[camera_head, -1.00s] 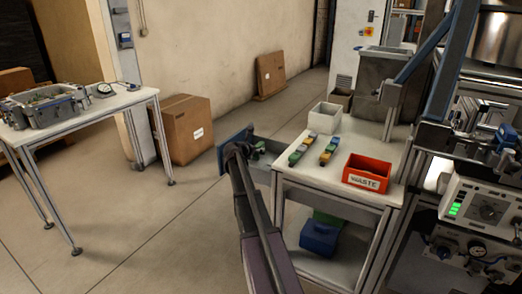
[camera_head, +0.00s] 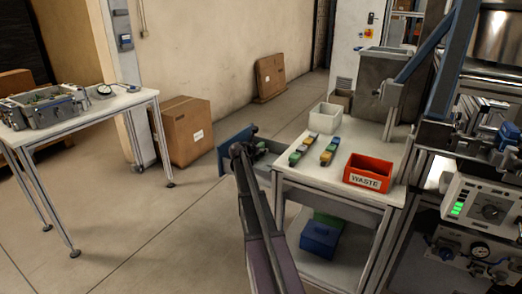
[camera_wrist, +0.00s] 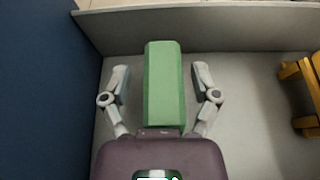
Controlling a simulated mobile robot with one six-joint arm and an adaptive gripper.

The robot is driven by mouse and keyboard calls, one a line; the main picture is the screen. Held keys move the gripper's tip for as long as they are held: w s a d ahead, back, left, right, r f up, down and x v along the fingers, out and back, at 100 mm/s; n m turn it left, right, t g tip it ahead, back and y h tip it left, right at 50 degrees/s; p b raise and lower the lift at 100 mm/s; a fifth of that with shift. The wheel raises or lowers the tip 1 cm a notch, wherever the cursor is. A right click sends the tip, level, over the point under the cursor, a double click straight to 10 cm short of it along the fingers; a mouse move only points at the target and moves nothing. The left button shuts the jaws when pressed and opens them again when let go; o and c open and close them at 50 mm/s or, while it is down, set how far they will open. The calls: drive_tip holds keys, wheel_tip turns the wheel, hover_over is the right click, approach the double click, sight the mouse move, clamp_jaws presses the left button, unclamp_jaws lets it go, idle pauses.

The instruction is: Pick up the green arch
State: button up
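The green arch (camera_wrist: 164,85) lies in an open drawer (camera_wrist: 262,100), seen from above in the wrist view as a long green block. My gripper (camera_wrist: 161,76) is open, with one finger on each side of the green arch. A gap shows between each finger and the arch. The near end of the arch is hidden behind my gripper's body. In the head view, my gripper is over the pulled-out drawer with a blue front (camera_head: 233,150), mostly hidden by my arm. A bit of green (camera_head: 262,147) shows there beside the arm.
A yellow piece (camera_wrist: 300,92) stands at the right in the same drawer. On the cart top (camera_head: 318,175) are two rows of coloured pieces, a grey bin (camera_head: 324,120) and a red WASTE bin (camera_head: 368,174).

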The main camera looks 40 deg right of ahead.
sight(260, 143)
clamp_jaws()
drive_tip(key=shift+r, duration=0.1)
wheel_tip(260, 143, up, 10)
drive_tip(key=p, duration=1)
idle(0.8)
